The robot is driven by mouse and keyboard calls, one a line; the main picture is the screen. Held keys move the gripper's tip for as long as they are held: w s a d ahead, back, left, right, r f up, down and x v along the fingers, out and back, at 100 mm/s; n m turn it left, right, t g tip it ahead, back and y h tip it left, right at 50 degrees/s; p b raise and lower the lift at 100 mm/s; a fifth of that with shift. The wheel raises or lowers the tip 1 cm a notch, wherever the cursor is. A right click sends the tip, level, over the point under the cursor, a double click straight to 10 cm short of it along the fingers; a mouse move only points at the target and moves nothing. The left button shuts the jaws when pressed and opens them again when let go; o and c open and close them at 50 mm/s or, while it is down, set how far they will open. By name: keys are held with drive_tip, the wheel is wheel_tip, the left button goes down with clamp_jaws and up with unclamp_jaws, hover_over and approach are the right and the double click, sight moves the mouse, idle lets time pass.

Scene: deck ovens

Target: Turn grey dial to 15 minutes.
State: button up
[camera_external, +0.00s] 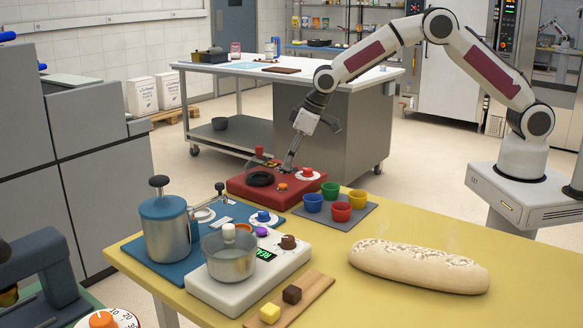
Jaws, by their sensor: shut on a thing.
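My gripper (288,167) points down at the red appliance (250,192) on the far part of the yellow table. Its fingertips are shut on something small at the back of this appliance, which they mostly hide. I cannot make out a dial that is clearly grey, nor a 15 mark. A white round dial with a red knob (307,173) sits just right of the fingertips. An orange button (282,186) is in front of them. A white dial with a blue knob (263,216) is on the blue base, away from my gripper.
A steel pot (166,230) and a scale with a bowl (229,262) stand in front. Coloured cups on a grey mat (372,208) are right of the red appliance. A loaf (418,266) lies at right. An orange dial (103,320) shows at bottom left.

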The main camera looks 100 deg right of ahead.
drive_tip(key=o, duration=1.1)
drive_tip(key=shift+f, duration=0.1)
drive_tip(key=shift+v, duration=1.2)
drive_tip(key=v, duration=0.9)
drive_tip(key=shift+r, duration=0.35)
drive_tip(key=shift+s, duration=0.1)
